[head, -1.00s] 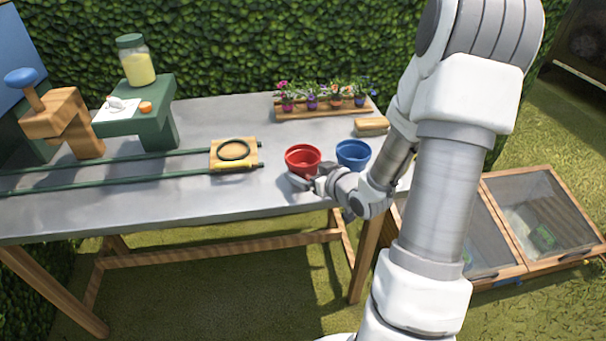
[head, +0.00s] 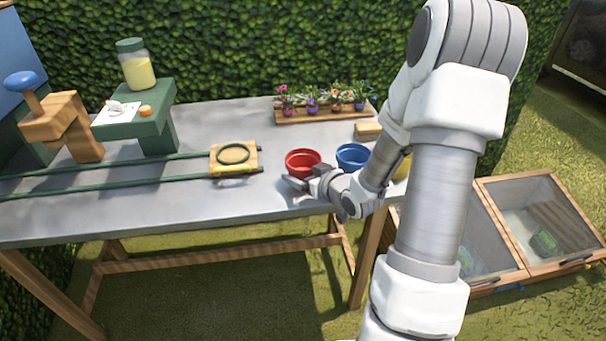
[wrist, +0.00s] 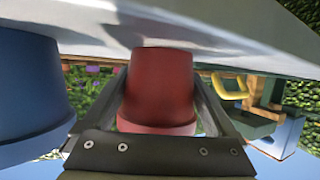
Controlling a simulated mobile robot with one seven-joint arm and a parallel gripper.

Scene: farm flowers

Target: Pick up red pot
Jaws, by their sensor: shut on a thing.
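The red pot (head: 303,161) is near the front right of the grey table (head: 225,205), with its open top showing in the head view. In the wrist view the red pot (wrist: 160,88) fills the space between the two dark fingers of my gripper (wrist: 162,105). My gripper (head: 300,180) is shut on the red pot from its front side in the head view.
A blue pot (head: 352,156) stands close to the right of the red pot. A planter of flowers (head: 322,112) is behind. A wooden plate with a ring (head: 233,157) sits on green rails to the left. Bare tabletop lies in front left.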

